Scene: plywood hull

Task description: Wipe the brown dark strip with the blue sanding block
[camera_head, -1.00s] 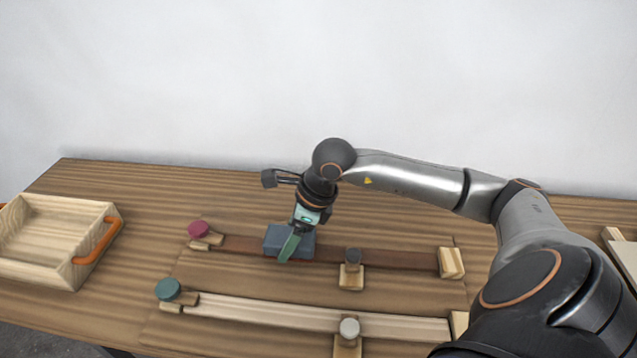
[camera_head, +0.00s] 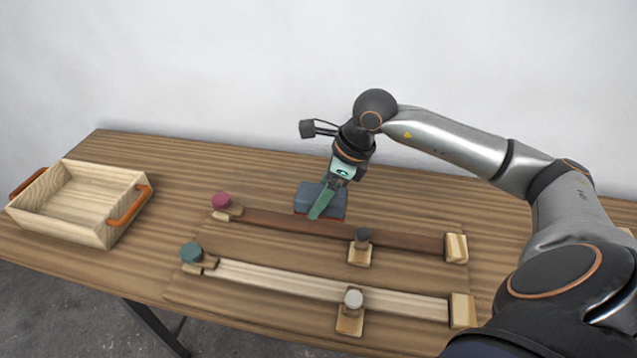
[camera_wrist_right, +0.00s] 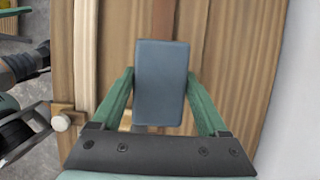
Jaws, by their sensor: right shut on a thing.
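The blue sanding block (camera_head: 309,197) is grey-blue with a reddish bottom edge. My right gripper (camera_head: 325,201) is shut on it, with one green finger on each side in the right wrist view (camera_wrist_right: 160,85). The brown dark strip (camera_head: 400,239) runs across the board between a magenta knob and a wooden end block. The block appears raised just above the strip's far edge, between the magenta and dark knobs; a small gap is hard to judge. The strip also shows beyond the block in the wrist view (camera_wrist_right: 189,22). My left gripper does not show in the head view.
A dark-knobbed clamp (camera_head: 361,250) stands at the strip's near side. A pale strip (camera_head: 330,287) lies nearer, with a green knob (camera_head: 191,252) and a white-knobbed clamp (camera_head: 351,315). A wooden tray (camera_head: 80,228) with orange handles stands left. The table behind the strips is clear.

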